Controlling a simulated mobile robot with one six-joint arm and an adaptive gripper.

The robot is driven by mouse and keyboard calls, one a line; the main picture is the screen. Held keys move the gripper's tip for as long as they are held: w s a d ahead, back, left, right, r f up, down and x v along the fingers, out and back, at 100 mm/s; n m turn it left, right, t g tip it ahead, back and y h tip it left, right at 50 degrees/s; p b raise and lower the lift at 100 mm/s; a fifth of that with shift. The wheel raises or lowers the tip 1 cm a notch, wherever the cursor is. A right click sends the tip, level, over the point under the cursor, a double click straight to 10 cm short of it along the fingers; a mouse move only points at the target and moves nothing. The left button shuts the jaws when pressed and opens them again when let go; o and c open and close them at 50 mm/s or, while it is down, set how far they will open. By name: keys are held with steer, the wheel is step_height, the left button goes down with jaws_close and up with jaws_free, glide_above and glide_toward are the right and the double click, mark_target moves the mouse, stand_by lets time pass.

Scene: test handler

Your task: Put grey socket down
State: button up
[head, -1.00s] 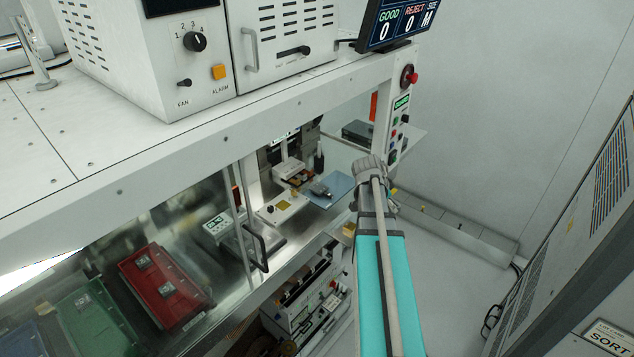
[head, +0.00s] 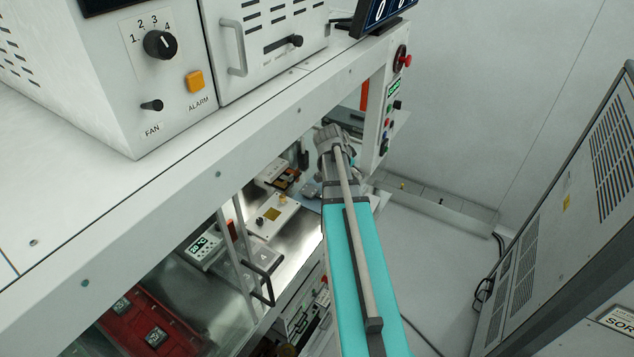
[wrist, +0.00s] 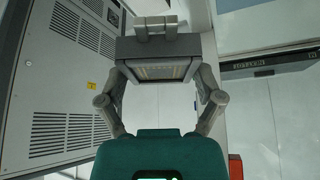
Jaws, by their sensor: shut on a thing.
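In the wrist view, a grey socket (wrist: 158,48) with rows of gold contacts on its near face is held between the two fingers of my gripper (wrist: 160,75). The fingers close on it from left and right. The socket is in the air, and no surface shows touching it. In the head view my teal arm reaches toward the far right end of the handler bench, and my gripper and the socket are hidden there.
A white fixture with a gold square (head: 272,216) stands inside the bench, near a black door handle (head: 262,283). A red tray (head: 130,325) lies at lower left. The control post (head: 393,105) is close beside my arm. A grey cabinet (head: 560,215) stands at right.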

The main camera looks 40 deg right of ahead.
steer(key=shift+w+a, duration=0.15)
steer(key=shift+w, duration=0.5)
steer(key=shift+w+f, duration=0.1)
steer(key=w+d+f+b, duration=0.1)
steer(key=w+f+b, duration=0.2)
steer(key=w, duration=0.1)
steer(key=w+d+f+b, duration=0.1)
steer(key=w+f+b, duration=0.1)
steer(key=w+b, duration=0.1)
steer(key=w+d+f+b, duration=0.1)
steer(key=w+f+b, duration=0.2)
steer(key=w, duration=0.2)
steer(key=shift+w+f, duration=0.15)
steer(key=shift+f, duration=0.2)
steer(key=shift+f, duration=0.1)
